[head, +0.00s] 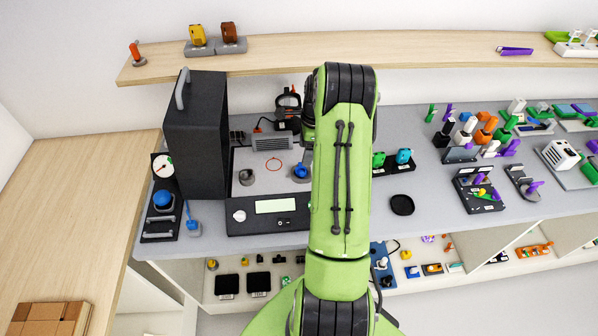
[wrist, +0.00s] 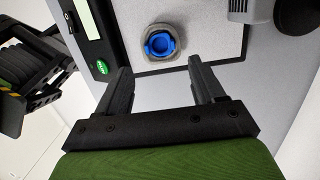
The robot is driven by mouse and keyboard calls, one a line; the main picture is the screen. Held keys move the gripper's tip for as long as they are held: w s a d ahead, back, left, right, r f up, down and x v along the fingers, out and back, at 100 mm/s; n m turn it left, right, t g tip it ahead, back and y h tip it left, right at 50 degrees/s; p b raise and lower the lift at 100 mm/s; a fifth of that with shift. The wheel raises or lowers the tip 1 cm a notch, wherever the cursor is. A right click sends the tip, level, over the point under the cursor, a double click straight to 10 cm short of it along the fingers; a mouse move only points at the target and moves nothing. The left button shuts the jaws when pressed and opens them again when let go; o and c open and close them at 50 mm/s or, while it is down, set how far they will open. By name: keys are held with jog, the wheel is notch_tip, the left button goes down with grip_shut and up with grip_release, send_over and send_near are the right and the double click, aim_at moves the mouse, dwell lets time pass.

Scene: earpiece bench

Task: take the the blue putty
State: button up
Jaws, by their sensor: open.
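A blue item that looks like the blue putty (head: 301,171) sits in a grey holder on the light plate of the bench device, just left of my arm. In the wrist view the blue piece (wrist: 160,44) looks like a ring or shallow cup inside a round grey holder (wrist: 147,54). My gripper (wrist: 163,79) is open and empty. Its two fingers are apart, and the blue piece appears beyond the gap between their tips, not touched. In the head view my arm hides the gripper.
A tall dark box (head: 196,135) with a handle stands to the left. A black round dish (head: 402,205) lies right of my arm. Many small coloured parts crowd the right side. A wooden shelf (head: 440,48) runs behind.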

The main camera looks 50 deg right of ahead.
jog(key=f+b, duration=0.1)
jog(key=f, duration=0.1)
jog(key=f+b, duration=0.1)
jog(key=f, duration=0.1)
jog(key=f+b, duration=0.2)
jog(key=f, duration=0.1)
jog(key=shift+w+a, duration=0.4)
jog(key=shift+r, duration=0.1)
jog(key=shift+c, duration=0.7)
jog(key=c, duration=0.8)
notch_tip(320, 180, up, 10)
jog(key=p, duration=0.7)
jog(key=shift+p, duration=0.35)
